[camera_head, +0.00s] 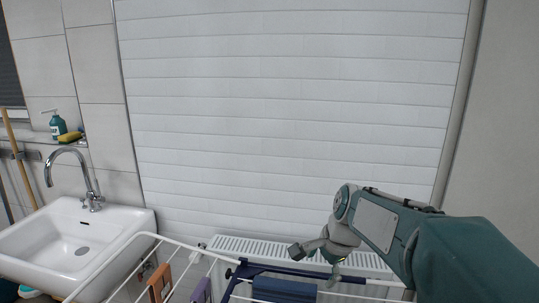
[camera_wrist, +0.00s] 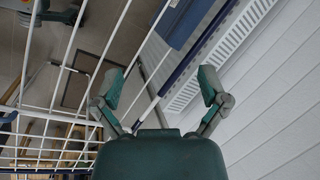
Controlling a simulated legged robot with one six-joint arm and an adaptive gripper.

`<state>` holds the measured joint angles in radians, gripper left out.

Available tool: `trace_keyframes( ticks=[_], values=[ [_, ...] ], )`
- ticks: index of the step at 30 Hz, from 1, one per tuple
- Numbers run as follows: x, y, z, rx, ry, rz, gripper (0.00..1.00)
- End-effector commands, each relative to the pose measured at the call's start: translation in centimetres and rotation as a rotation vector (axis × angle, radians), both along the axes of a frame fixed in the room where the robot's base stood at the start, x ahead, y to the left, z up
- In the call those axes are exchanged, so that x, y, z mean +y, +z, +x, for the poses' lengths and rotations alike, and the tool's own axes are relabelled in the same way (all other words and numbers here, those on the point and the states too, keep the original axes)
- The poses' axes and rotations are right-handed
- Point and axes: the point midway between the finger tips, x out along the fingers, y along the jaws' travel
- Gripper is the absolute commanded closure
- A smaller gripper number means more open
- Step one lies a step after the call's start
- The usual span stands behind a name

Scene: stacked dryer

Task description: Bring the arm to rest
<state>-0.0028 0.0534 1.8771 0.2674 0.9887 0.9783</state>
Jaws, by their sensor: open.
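My gripper (camera_head: 315,262) hangs at the end of my arm in the lower right of the head view, over the drying rack's dark blue bar. In the wrist view my gripper (camera_wrist: 160,84) has its two fingers spread wide, with nothing held between them. The white wire drying rack (camera_head: 140,238) also shows in the wrist view (camera_wrist: 112,38), behind the fingers. I cannot tell whether any finger touches the rack. My arm reaches in from the right.
A white radiator (camera_head: 300,248) stands behind the rack, against a white slatted wall (camera_head: 290,110). A sink (camera_head: 75,245) is at the left, with a soap bottle (camera_head: 58,126) and sponge (camera_head: 70,137) above it. Brown and purple pieces hang on the rack.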

Motion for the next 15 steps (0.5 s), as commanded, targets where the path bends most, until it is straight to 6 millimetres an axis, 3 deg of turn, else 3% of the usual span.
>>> trace_keyframes(
  ticks=[6,15],
  values=[
    [-1.1,2.2,-5.5,-0.11,0.227,-0.118,0.06],
    [-2.5,3.0,-12.8,-0.233,0.539,-0.299,0.06]
  ],
)
